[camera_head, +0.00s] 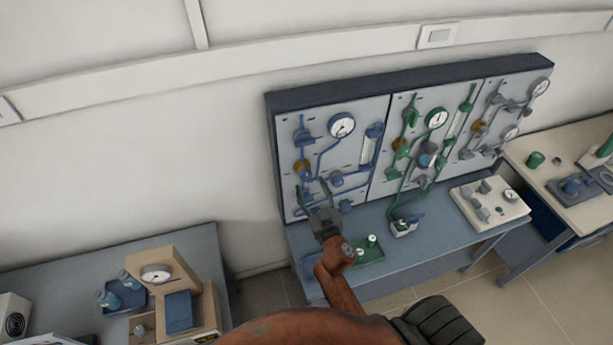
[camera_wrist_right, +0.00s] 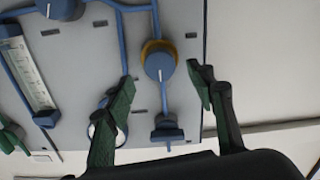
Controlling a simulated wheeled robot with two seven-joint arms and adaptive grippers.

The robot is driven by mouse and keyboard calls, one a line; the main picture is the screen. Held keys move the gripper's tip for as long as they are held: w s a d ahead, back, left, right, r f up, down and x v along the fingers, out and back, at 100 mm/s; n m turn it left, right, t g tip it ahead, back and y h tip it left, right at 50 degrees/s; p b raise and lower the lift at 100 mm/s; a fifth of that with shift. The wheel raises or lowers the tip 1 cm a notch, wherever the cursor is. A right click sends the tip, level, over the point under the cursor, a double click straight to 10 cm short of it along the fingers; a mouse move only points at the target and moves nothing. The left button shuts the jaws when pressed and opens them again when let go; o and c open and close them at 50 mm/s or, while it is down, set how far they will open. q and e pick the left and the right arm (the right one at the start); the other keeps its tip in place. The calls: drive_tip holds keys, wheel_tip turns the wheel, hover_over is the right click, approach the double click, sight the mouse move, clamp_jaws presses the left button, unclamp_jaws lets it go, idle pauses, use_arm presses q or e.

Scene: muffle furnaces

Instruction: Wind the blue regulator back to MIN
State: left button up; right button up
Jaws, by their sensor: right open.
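The blue regulator (camera_wrist_right: 159,62) is a round blue knob with a yellow collar and a white pointer line, on the blue-piped panel. In the right wrist view it lies between and beyond my fingertips, with no clear contact. The line points down in that picture; no MIN mark is readable. In the head view the yellow collar (camera_head: 301,167) shows at the panel's left side. My right gripper (camera_head: 318,199) is in front of the panel's lower left; its open, empty fingers also show in the right wrist view (camera_wrist_right: 161,78). My left gripper is not in view.
A blue valve (camera_wrist_right: 167,130) and a dial gauge (camera_head: 341,125) are near the regulator; blue pipes and a flow tube (camera_head: 369,147) share the panel. A green-piped panel (camera_head: 415,185) adjoins it on the right. A green tray (camera_head: 369,254) lies on the bench below.

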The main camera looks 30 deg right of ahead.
sight(307, 177)
drive_tip(key=x, duration=0.5)
drive_tip(key=shift+w+d+p, duration=0.15)
drive_tip(key=shift+w+p, duration=0.15)
drive_tip(key=shift+c, duration=0.4)
drive_tip(key=c, duration=1.1)
